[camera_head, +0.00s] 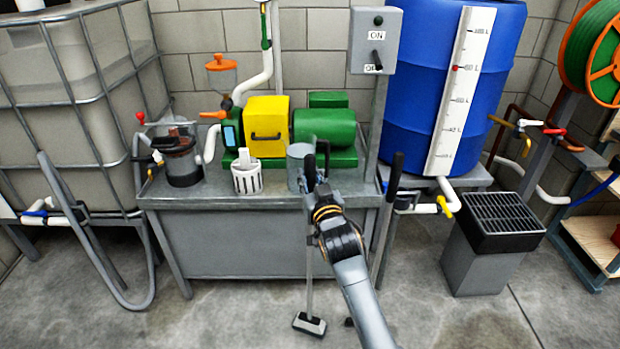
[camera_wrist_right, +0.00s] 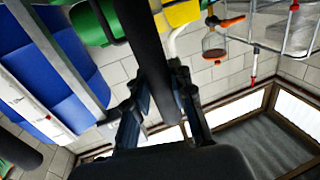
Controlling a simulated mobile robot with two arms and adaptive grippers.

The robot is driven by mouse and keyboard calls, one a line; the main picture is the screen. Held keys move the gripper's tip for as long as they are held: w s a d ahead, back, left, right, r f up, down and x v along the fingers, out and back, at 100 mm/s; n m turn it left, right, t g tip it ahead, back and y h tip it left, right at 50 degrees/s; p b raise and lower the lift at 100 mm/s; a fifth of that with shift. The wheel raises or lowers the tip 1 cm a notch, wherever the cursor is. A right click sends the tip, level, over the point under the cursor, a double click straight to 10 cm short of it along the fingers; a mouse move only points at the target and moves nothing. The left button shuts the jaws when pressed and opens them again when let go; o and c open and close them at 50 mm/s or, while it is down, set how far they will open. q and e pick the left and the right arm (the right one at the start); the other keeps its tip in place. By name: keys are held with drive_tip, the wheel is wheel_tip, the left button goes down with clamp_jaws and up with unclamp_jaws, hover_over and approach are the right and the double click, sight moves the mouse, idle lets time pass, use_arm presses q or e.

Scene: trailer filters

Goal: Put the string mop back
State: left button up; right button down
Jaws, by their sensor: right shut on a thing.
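My right gripper (camera_head: 320,172) is in front of the middle bench. It is shut on the black grip of a long-handled tool, which I take to be the string mop (camera_head: 309,275). The thin pole runs down, nearly upright, to a small dark head with a pale edge at the floor; I cannot make out strings. In the right wrist view the fingers (camera_wrist_right: 161,95) close around the black handle (camera_wrist_right: 145,45). My left gripper is out of view.
A second black-gripped pole (camera_head: 391,185) stands just right of my arm. The metal bench (camera_head: 235,250) carries a green-yellow pump (camera_head: 268,130), a white slotted cup (camera_head: 245,178) and a grey jug (camera_head: 297,155). A grated bin (camera_head: 485,250) stands right.

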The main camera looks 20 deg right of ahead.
drive_tip(key=c, duration=1.2)
unclamp_jaws()
drive_tip(key=shift+f, duration=0.1)
drive_tip(key=shift+o, duration=0.2)
